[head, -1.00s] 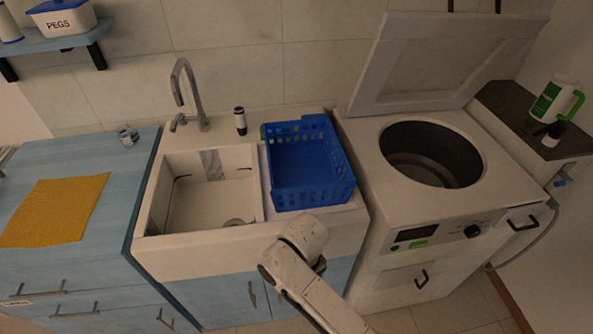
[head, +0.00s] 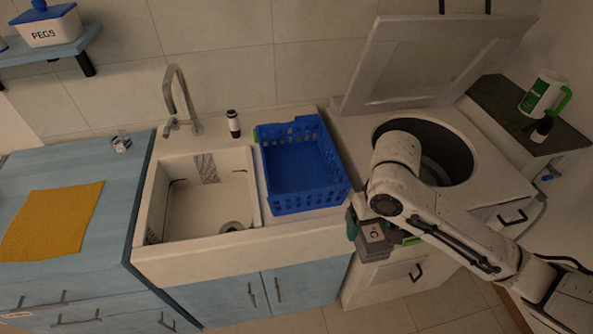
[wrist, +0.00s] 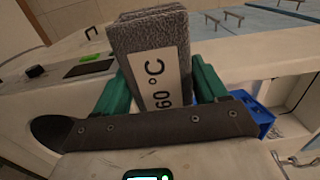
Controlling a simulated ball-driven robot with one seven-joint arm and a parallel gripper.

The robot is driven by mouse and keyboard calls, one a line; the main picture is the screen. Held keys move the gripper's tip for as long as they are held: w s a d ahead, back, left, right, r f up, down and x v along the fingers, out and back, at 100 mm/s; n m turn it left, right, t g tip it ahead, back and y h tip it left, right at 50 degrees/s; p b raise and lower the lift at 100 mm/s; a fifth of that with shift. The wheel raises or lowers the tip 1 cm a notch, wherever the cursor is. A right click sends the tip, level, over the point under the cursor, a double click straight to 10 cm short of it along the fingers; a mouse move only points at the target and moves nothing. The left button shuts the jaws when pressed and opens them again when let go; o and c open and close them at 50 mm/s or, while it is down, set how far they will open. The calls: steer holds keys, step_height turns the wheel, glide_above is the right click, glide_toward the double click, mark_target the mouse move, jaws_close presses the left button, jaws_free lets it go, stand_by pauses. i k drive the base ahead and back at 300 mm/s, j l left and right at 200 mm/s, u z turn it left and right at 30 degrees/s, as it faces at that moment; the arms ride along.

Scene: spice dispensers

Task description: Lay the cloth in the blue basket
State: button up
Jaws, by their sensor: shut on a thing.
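A flat mustard-yellow cloth (head: 52,220) lies on the blue counter at the far left in the head view. The blue basket (head: 300,207) stands right of the sink, with no contents visible inside. The cloth is far left of my gripper.
The sink (head: 205,215) with its tap (head: 180,100) lies between the blue counter (head: 105,255) and the basket. The top-loading washer (head: 350,145) has its lid (head: 430,60) raised; my arm partly covers its drum opening. A dark bottle (head: 233,124) stands behind the sink.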

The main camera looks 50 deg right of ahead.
mark_target(310, 180)
steer(key=i+l, duration=0.2)
steer(key=i, duration=0.25)
steer(key=i+l, duration=0.25)
steer(key=i, duration=0.2)
